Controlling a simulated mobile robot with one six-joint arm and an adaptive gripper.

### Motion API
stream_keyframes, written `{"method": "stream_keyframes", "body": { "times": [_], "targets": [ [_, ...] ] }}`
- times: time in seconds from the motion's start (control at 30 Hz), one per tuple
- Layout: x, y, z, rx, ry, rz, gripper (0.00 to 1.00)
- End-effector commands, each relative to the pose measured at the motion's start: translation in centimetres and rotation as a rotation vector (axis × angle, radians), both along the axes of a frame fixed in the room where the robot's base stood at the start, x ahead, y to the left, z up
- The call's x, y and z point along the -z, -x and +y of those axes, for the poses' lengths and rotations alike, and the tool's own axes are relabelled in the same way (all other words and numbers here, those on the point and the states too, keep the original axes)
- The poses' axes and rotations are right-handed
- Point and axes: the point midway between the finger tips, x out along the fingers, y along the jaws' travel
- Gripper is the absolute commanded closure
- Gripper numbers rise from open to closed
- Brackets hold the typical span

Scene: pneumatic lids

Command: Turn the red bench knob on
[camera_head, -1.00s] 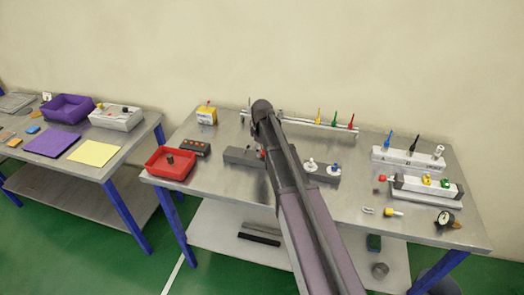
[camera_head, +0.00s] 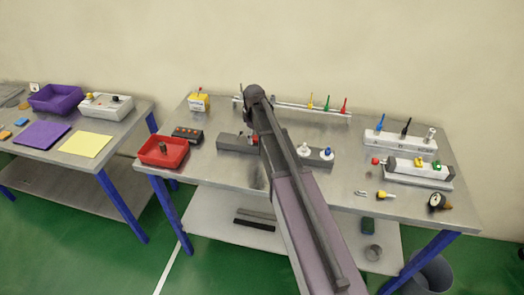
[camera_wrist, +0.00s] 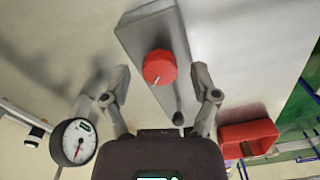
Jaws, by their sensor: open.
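The red knob (camera_wrist: 158,67) shows in the wrist view on top of a grey block (camera_wrist: 132,35), with a pale mark on its face. My gripper (camera_wrist: 161,72) is open, with one finger to the left of the knob and one to the right. A gap shows on each side, and I see no contact. In the head view the grey block (camera_head: 232,143) sits mid-bench, partly behind my arm. My gripper is hidden there.
A red tray (camera_head: 150,158) and a dark box with orange buttons (camera_head: 187,134) stand left of the block. A dial gauge (camera_wrist: 75,141) shows in the wrist view. Bare bench lies in front.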

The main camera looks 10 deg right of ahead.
Motion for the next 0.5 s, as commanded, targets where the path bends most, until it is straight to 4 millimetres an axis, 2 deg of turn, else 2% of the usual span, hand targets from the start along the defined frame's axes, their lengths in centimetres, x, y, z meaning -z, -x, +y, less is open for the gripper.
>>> {"method": "stream_keyframes", "body": {
  "times": [0.27,0.5],
  "targets": [
    [0.0,-0.01,-0.02,0.084,0.0,0.0,0.22],
    [0.0,-0.01,-0.03,0.228,0.0,0.0,0.22]
  ]
}}
